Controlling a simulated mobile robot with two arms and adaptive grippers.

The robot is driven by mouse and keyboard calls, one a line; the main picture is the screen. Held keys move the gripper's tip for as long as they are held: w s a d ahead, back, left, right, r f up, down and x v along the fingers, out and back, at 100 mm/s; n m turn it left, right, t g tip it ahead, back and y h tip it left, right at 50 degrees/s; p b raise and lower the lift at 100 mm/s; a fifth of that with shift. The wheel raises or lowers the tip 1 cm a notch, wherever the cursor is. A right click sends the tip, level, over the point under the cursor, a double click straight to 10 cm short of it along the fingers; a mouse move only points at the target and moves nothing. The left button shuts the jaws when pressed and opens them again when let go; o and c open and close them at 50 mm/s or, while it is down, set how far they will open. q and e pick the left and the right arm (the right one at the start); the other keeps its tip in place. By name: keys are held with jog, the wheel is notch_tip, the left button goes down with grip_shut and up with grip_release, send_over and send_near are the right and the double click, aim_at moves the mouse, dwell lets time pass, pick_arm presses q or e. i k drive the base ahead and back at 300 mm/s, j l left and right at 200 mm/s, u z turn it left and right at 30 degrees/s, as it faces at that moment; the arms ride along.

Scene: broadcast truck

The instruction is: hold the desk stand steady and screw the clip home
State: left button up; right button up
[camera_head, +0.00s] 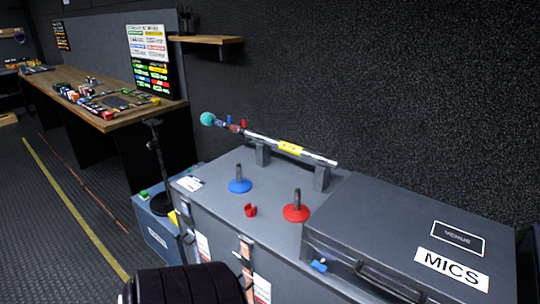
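Two desk stands stand upright on the grey case top. One is a blue stand (240,186) with a round base and short dark post. The other, a red stand (296,213), is nearer and to the right. A small red clip (250,210) lies loose on the case between and in front of them. A small blue clip-like piece (319,265) sits at the front left of the MICS case. Neither stand's post visibly carries a clip. Neither of my grippers shows in the head view.
A silver pole (312,156) with a teal ball tip rests on two grey supports behind the stands. The closed MICS case (420,235) fills the right of the grey case (215,215). A dark floor stand (160,165) rises at the left. A wall shelf (212,40) overhangs behind.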

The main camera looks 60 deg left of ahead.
aim_at(296, 212)
jog(key=u, duration=1.85)
